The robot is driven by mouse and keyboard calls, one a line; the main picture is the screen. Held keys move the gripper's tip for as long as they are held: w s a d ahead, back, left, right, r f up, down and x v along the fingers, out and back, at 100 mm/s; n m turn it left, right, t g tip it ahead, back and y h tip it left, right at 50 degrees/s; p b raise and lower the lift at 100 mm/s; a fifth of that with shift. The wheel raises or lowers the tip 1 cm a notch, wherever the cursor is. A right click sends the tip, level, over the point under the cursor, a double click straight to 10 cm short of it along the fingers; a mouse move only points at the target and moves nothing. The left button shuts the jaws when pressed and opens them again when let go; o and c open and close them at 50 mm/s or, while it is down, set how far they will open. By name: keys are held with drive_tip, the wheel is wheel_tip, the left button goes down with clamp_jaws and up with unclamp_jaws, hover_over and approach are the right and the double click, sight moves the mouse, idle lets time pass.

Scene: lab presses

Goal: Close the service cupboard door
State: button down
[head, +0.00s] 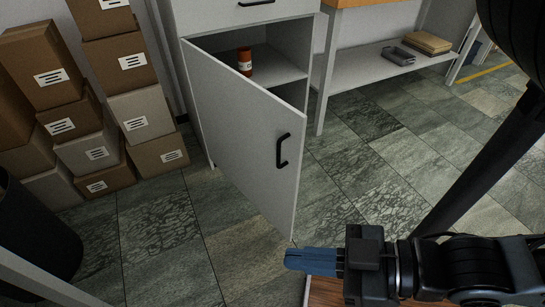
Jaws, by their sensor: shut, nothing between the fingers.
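The service cupboard (303,52) is a grey cabinet with a drawer at its top. Its door (235,125) is hinged on the left and stands open, swung out toward me. A black handle (283,150) is on the door near its free edge. A red bottle with a white label (245,61) stands on the shelf inside. My gripper (288,260) has blue fingers pointing left. It is shut and empty, near the door's lower free corner; I cannot tell whether they touch.
Stacked cardboard boxes (136,110) stand left of the cupboard. A bench with a lower shelf (355,83) is on the right. A dark bin (35,240) is at the lower left. Tiled floor (165,245) is clear in front of the boxes and right of the door.

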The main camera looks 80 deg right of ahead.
wheel_tip(320, 180, down, 14)
drive_tip(key=n+g+b, duration=0.1)
drive_tip(key=b, duration=0.7)
drive_tip(key=m+g+h+p, duration=0.9)
drive_tip(key=g+h+p, duration=0.5)
drive_tip(key=g, duration=1.1)
approach(283, 130)
drive_tip(key=s+v, duration=0.1)
drive_tip(key=v, duration=0.6)
drive_tip(key=x, duration=1.3)
drive_tip(key=shift+w+d, duration=0.15)
drive_tip(key=shift+d, duration=0.15)
